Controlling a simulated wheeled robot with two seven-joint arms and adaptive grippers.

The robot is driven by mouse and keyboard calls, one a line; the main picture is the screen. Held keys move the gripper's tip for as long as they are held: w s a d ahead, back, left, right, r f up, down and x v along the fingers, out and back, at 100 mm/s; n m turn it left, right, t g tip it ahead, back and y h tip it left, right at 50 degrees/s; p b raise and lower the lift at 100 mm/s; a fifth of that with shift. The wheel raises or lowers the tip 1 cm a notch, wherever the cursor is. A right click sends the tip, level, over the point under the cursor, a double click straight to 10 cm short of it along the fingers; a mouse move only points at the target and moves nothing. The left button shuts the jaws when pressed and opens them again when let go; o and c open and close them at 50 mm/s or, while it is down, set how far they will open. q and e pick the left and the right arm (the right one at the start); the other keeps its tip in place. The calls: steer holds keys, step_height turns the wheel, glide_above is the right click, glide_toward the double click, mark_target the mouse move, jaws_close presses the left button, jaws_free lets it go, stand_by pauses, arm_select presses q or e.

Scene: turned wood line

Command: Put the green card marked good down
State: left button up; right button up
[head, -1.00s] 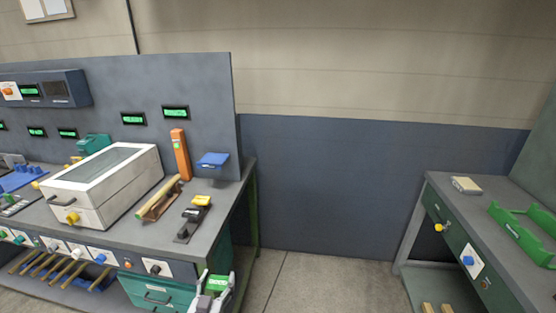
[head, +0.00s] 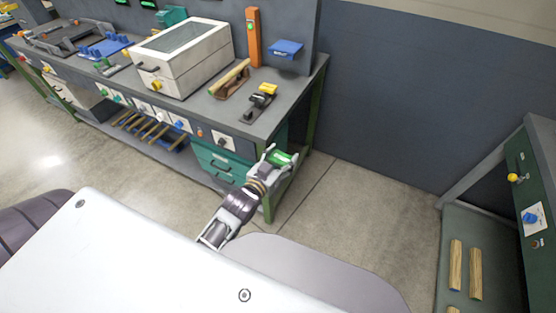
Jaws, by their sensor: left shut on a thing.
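The green card (head: 281,159) is held in my left gripper (head: 274,160), in the middle of the head view. The gripper is shut on it. The card is in front of the right end of the grey workbench (head: 302,92), near its green leg. Any writing on the card is too small to read. My right gripper is out of view.

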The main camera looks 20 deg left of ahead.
arm_select(q)
steer(key=d+r+m+g+h, duration=0.1)
steer(key=d+r+m+h, duration=0.2)
steer(key=d+r, duration=0.3)
steer(key=d+r+m+g+h, duration=0.2)
steer(key=d+r+h, duration=0.3)
steer(key=r, duration=0.6)
steer(key=shift+s+d+r+m+g, duration=0.3)
steer(key=shift+s+d+m, duration=0.15)
steer(key=shift+d+m, duration=0.3)
steer(key=shift+a, duration=0.1)
